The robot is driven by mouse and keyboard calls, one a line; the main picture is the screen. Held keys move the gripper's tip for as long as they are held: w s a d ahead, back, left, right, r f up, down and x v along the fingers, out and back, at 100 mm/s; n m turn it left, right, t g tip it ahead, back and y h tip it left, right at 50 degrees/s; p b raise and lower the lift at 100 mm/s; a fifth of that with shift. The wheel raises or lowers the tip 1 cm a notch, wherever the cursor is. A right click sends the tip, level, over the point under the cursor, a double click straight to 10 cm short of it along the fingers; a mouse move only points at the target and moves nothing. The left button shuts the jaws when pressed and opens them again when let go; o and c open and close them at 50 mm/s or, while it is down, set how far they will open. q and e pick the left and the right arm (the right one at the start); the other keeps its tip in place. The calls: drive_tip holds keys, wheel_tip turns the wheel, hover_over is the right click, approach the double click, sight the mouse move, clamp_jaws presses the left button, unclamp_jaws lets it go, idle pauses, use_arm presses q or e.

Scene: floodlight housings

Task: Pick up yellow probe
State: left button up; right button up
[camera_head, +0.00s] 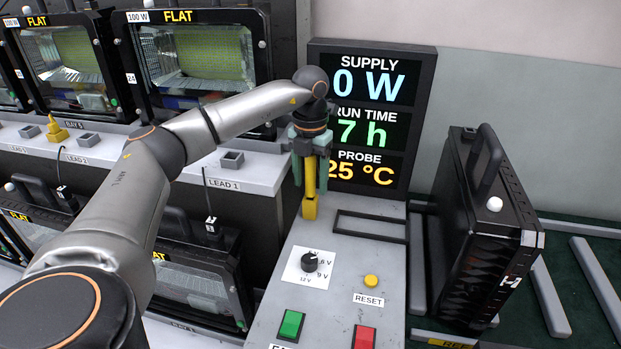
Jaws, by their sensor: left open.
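The yellow probe (310,188) stands upright at the left back edge of the grey control panel (370,260). My left gripper (309,172) is above and around it, pointing down. Its greenish fingers are open, one on each side of the probe's shaft. The probe's top is hidden by the gripper; its wider yellow foot shows below the fingers. Whether a finger touches the probe I cannot tell. My right gripper is not in view.
Behind stands a display (368,115) reading 0 W, 7 h and 25 °C. A black housing (485,230) stands at right. A black knob (309,262), green switch (291,324) and red switch (364,338) are on the panel. Another yellow piece (57,130) sits on the left shelf.

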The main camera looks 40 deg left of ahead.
use_arm(q)
clamp_jaws()
idle(0.4)
drive_tip(key=shift+r, duration=0.1)
wheel_tip(320, 180, up, 12)
drive_tip(key=shift+f+p, duration=0.15)
drive_tip(key=shift+p, duration=0.35)
wheel_tip(320, 180, up, 6)
drive_tip(key=p, duration=0.2)
drive_tip(key=shift+p, duration=0.4)
